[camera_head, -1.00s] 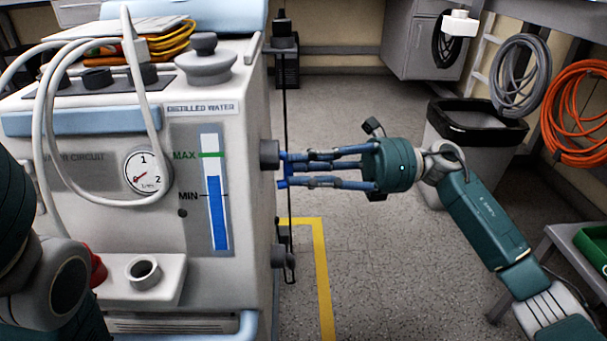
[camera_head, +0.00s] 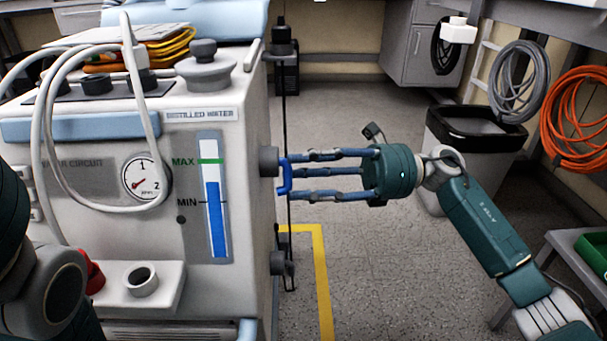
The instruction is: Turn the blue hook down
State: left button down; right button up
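The blue hook (camera_head: 287,178) sits on the upper grey knob (camera_head: 268,161) on the right side of the white pump machine (camera_head: 110,235). It curves downward from the knob, with its lower end below the knob's level. My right gripper (camera_head: 292,175) comes in from the right, level with the hook. Its blue-grey fingers are spread apart, with the tips close to the hook above and below. I cannot tell whether they touch it. Parts of my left arm show at the lower left; its gripper is out of view.
A lower grey knob (camera_head: 280,263) sits on the same side of the machine. A black vertical rod (camera_head: 285,100) stands beside it. A grey bin (camera_head: 475,145) stands behind my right arm. A table with a green tray (camera_head: 592,250) is at the right. The floor between is clear.

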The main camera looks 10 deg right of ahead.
jog(key=d+f, duration=0.1)
jog(key=d, duration=1.1)
jog(key=shift+s, duration=0.15)
jog(key=shift+a+f, duration=0.1)
